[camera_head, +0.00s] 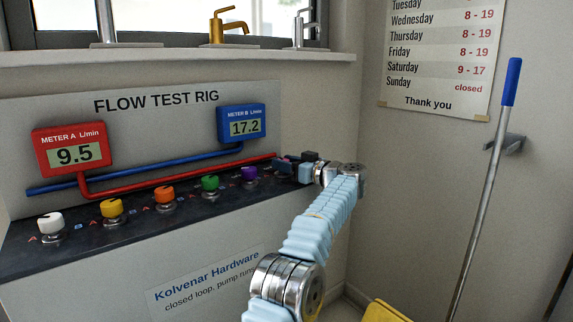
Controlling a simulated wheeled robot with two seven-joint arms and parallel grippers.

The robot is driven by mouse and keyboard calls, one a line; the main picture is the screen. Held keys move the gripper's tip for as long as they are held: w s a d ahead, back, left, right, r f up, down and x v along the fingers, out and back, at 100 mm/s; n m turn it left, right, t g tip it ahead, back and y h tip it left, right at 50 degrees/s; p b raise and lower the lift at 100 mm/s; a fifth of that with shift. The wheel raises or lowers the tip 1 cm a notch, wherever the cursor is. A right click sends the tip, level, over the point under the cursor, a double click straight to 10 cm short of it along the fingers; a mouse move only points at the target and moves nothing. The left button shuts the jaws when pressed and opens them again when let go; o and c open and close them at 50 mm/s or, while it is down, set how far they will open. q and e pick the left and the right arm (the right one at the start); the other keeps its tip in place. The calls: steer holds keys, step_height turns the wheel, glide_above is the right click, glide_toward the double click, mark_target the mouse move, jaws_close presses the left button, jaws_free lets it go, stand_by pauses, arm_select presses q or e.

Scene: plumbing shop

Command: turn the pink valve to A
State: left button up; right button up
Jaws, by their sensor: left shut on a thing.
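My left gripper (291,164) is at the right end of a row of valves on the dark ledge of the flow test rig. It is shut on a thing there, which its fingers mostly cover. This appears to be the pink valve, but its knob and pointing direction cannot be made out. Red meter A (74,150) reads 9.5 and blue meter B (242,125) reads 17.2. My right gripper is not in view.
White (50,223), yellow (111,207), orange (164,194), green (210,183) and purple (249,174) valves stand left of my gripper, the purple one closest. Red and blue pipes run along the panel behind. A blue-handled pole (511,82) leans at the right wall.

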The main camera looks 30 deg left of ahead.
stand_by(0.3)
arm_select(q)
steer(key=o, duration=1)
steer(key=shift+o, duration=0.2)
steer(key=s+d, duration=0.2)
steer(key=d, duration=1.1)
steer(key=shift+s+d+b, duration=0.25)
steer(key=shift+d+b, duration=0.05)
